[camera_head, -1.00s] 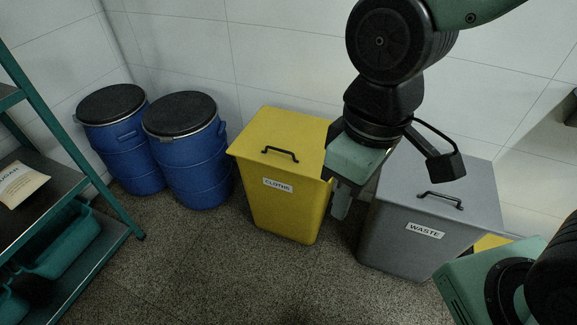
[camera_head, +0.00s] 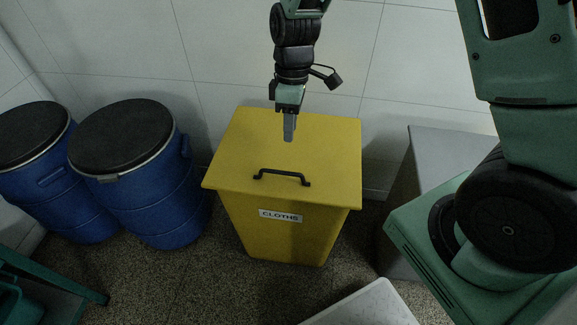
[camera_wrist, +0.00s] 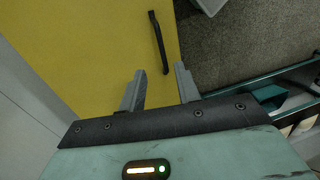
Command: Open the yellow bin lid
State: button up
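The yellow bin (camera_head: 278,232) labelled CLOTHS stands in the middle of the head view with its flat lid (camera_head: 230,160) down. A black bar handle (camera_head: 282,177) sits on the lid near its front edge. My gripper (camera_head: 289,138) points down over the rear half of the lid, behind the handle. In the wrist view my gripper (camera_wrist: 160,82) has its two grey fingers spread apart with nothing between them. The lid (camera_wrist: 85,45) and the handle (camera_wrist: 158,42) lie beyond the fingertips; the handle is apart from them.
Two blue drums (camera_head: 140,185) with black tops stand left of the bin. A grey bin (camera_head: 440,145) stands to the right, partly behind my arm. A white wall is close behind. A pale slab-like object (camera_head: 365,305) is at the bottom edge, with speckled floor around it.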

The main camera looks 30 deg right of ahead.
jog(key=f, duration=0.3)
jog(key=s+a+f+b, duration=0.1)
jog(key=f, duration=0.3)
jog(key=s+f, duration=0.1)
jog(key=f, duration=0.3)
jog(key=shift+a+f+b, duration=0.15)
jog(key=shift+f+b, duration=0.05)
jog(key=shift+b, duration=0.15)
jog(key=shift+r, duration=0.1)
grip_shut()
